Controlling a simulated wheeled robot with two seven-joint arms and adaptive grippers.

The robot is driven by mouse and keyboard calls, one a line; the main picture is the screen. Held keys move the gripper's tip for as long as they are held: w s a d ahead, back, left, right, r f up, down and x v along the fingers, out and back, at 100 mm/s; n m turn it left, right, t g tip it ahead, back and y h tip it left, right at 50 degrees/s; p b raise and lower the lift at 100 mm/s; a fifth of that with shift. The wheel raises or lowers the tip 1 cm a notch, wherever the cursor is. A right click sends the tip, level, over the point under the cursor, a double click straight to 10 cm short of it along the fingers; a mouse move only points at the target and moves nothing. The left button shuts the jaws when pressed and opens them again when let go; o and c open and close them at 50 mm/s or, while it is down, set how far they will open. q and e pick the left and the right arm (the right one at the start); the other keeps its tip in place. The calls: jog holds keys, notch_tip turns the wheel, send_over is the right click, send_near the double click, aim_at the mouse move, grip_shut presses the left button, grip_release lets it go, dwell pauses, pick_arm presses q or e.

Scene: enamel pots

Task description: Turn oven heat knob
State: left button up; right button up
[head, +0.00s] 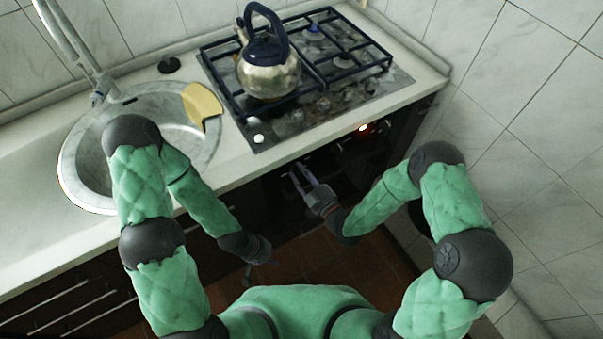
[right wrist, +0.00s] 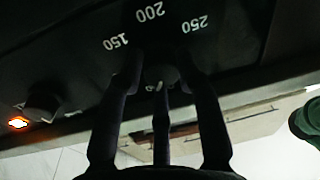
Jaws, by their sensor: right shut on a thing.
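The oven heat knob (right wrist: 160,76) is a dark round knob below the printed numbers 150, 200 and 250 in the right wrist view. My right gripper (right wrist: 158,88) is shut on it, with its dark fingers on both sides. The fingers hide part of the knob. In the head view, my right gripper (head: 299,178) reaches the dark oven front (head: 352,163) under the counter edge; the knob cannot be made out there. My left gripper (head: 247,276) hangs low, away from the oven panel, small and dark against the floor.
Another dark knob (right wrist: 42,101) is beside a glowing orange light (right wrist: 18,123). A kettle (head: 268,75) stands on the gas hob (head: 345,88). A sink (head: 85,165) with a yellow cloth (head: 202,103) is at the left. A tiled wall (head: 530,130) bounds the right.

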jog(key=shift+a+r, duration=0.1)
jog(key=shift+r, duration=0.1)
jog(key=o, duration=1.1)
jog(key=shift+c, duration=0.2)
jog(key=shift+o, duration=0.3)
jog(key=shift+f, duration=0.1)
jog(key=shift+s+d+f, duration=0.1)
jog(key=shift+s+d, duration=0.3)
jog(key=shift+s, duration=0.1)
jog(key=v, duration=1)
jog(key=shift+s+d, duration=0.2)
jog(key=shift+s, duration=0.1)
